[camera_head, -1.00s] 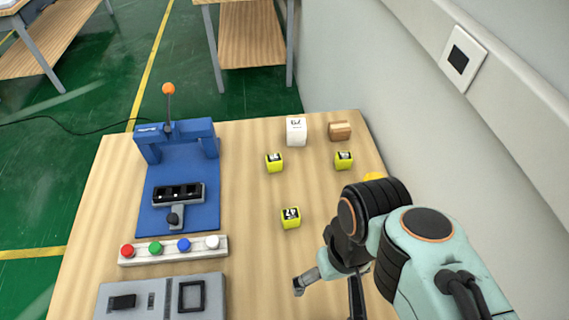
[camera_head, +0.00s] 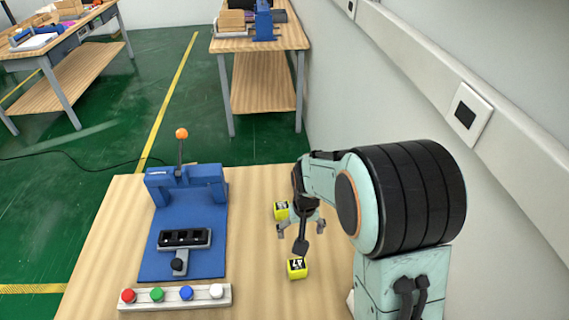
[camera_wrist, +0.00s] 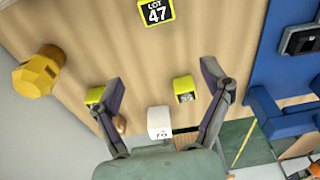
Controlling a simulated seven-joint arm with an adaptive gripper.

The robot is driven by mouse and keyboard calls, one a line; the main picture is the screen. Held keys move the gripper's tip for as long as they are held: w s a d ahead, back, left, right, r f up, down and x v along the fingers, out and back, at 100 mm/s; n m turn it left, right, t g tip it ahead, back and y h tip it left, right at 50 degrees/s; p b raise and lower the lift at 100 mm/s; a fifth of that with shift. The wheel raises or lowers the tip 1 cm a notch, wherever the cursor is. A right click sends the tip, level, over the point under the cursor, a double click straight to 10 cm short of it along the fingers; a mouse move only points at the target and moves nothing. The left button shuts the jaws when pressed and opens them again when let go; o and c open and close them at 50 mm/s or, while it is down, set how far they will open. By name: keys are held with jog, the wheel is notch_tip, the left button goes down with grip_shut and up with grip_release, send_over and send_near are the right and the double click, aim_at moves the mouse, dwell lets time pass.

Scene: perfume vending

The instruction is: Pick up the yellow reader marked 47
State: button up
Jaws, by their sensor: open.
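The yellow reader marked 47 (camera_head: 297,268) sits on the wooden table in the head view, label facing up. In the wrist view the reader (camera_wrist: 156,12) is at the top edge, partly cut off, with "LOT 47" on its black label. My gripper (camera_head: 301,230) is above the table, just behind the reader in the head view. In the wrist view my gripper (camera_wrist: 160,74) has its two fingers wide apart with nothing held between them. The reader lies beyond the fingertips, apart from them.
One other yellow block (camera_head: 281,210) stands behind the reader; the wrist view shows two, one (camera_wrist: 184,88) between the fingers. A white box (camera_wrist: 159,122) and a yellow knob-like object (camera_wrist: 36,75) are near. A blue press (camera_head: 185,230) and button strip (camera_head: 175,296) stand left.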

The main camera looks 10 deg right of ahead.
aim_at(297, 264)
jog(key=shift+g, duration=0.8)
jog(key=f, duration=0.3)
jog(key=s+f, duration=0.1)
jog(key=f, duration=0.3)
jog(key=s+f, duration=0.1)
jog(key=f, duration=0.2)
jog(key=shift+a+f, duration=0.25)
jog(key=shift+f, duration=0.7)
jog(key=c, duration=1.3)
